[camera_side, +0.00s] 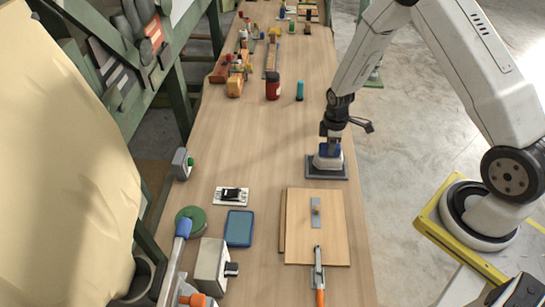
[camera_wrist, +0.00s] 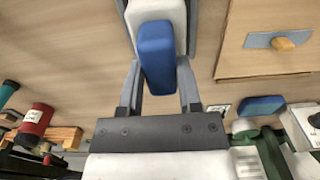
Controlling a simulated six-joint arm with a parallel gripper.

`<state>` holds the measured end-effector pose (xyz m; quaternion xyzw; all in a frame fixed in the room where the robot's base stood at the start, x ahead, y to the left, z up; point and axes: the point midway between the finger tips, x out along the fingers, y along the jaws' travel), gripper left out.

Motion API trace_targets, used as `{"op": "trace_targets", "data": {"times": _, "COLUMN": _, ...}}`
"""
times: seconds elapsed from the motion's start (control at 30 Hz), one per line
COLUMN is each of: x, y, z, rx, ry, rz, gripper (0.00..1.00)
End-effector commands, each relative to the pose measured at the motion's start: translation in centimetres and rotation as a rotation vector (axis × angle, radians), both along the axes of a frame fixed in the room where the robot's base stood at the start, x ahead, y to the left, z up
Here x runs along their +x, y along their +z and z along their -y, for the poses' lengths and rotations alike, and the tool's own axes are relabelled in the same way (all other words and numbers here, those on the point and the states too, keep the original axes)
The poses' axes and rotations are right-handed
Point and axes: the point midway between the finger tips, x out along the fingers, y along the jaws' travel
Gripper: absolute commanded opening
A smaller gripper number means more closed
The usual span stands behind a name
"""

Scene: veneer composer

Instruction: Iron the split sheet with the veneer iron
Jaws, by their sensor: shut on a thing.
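The veneer iron has a blue handle and a white body (camera_side: 327,160). It stands upright at the dark pad (camera_side: 314,174), and I cannot tell whether it touches it. My gripper (camera_side: 331,143) points down from above and is shut on the blue handle (camera_wrist: 156,55), one finger on each side in the wrist view. The split sheet (camera_side: 331,240) is light wood lying on the bench, nearer the camera than the iron. A grey strip with a tan knob (camera_side: 315,211) lies on it. The sheet also shows at upper right in the wrist view (camera_wrist: 240,64). The iron's sole is hidden.
A clamp with an orange handle (camera_side: 319,280) lies over the sheet's near edge. Left of the sheet are a blue pad (camera_side: 238,228), a small black-and-white device (camera_side: 232,195) and a beige block (camera_side: 210,265). A red can (camera_side: 272,86) and a teal bottle (camera_side: 299,91) stand farther back.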

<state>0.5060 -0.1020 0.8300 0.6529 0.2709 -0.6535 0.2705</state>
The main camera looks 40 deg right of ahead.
Motion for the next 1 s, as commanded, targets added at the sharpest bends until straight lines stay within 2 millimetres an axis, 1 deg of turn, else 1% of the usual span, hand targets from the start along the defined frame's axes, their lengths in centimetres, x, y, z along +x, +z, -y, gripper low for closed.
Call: {"op": "trace_targets", "data": {"times": 1.0, "x": 0.1, "y": 4.3, "z": 0.0, "rx": -0.001, "ry": 0.000, "rz": 0.002, "gripper": 0.00}}
